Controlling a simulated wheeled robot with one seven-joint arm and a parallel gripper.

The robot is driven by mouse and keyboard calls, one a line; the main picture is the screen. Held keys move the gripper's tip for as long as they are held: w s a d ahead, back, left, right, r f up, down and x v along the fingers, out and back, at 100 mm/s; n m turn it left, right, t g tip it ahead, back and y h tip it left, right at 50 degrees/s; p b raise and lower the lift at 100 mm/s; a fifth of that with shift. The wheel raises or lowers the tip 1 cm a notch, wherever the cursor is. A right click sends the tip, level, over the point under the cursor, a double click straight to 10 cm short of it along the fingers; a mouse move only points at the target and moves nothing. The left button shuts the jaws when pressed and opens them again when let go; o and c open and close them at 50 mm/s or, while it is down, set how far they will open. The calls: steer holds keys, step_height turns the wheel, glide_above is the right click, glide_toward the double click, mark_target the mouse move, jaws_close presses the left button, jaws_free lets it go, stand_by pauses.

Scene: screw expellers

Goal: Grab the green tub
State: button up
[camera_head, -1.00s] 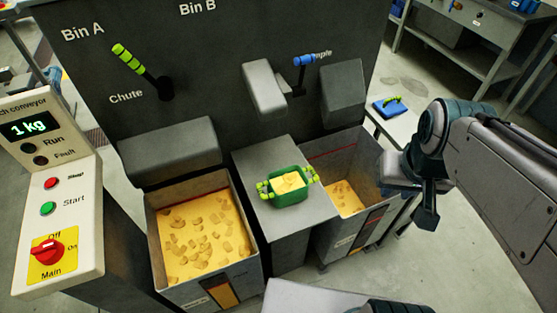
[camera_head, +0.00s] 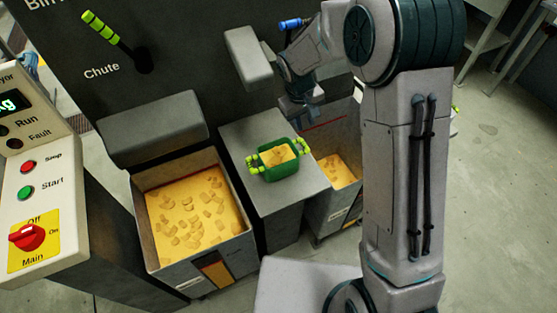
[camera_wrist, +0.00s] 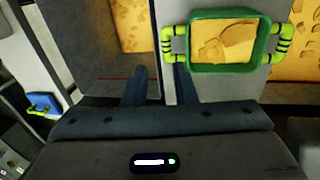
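The green tub (camera_head: 287,172) stands upright on the grey pedestal between two bins, with yellow chunks inside and a lime-green handle on each side. It also shows at the upper right of the wrist view (camera_wrist: 230,69). My gripper (camera_head: 301,118) is above and behind the tub, a little to its right in the head view. In the wrist view its two fingers (camera_wrist: 160,85) are apart with nothing between them.
A large bin (camera_head: 149,228) of yellow chunks is left of the pedestal (camera_head: 279,208); another bin (camera_head: 315,212) is right, partly behind my arm. A grey chute (camera_head: 248,58) overhangs near my wrist. A blue tub (camera_wrist: 41,103) shows in the wrist view.

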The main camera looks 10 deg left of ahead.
mark_target(304, 144)
steer(key=f, duration=0.3)
steer(key=w+f, duration=0.1)
steer(key=f, duration=0.5)
steer(key=shift+w+d+f+p, duration=0.2)
steer(key=shift+d+f+p, duration=0.05)
steer(key=shift+p, duration=0.1)
steer(key=shift+w+d+f+p, duration=0.15)
steer(key=shift+f+p, duration=0.15)
steer(key=shift+f, duration=1.05)
steer(key=shift+w+d+f+p, duration=0.15)
steer(key=shift+f+p, duration=0.15)
steer(key=shift+f, duration=1.05)
jaws_close()
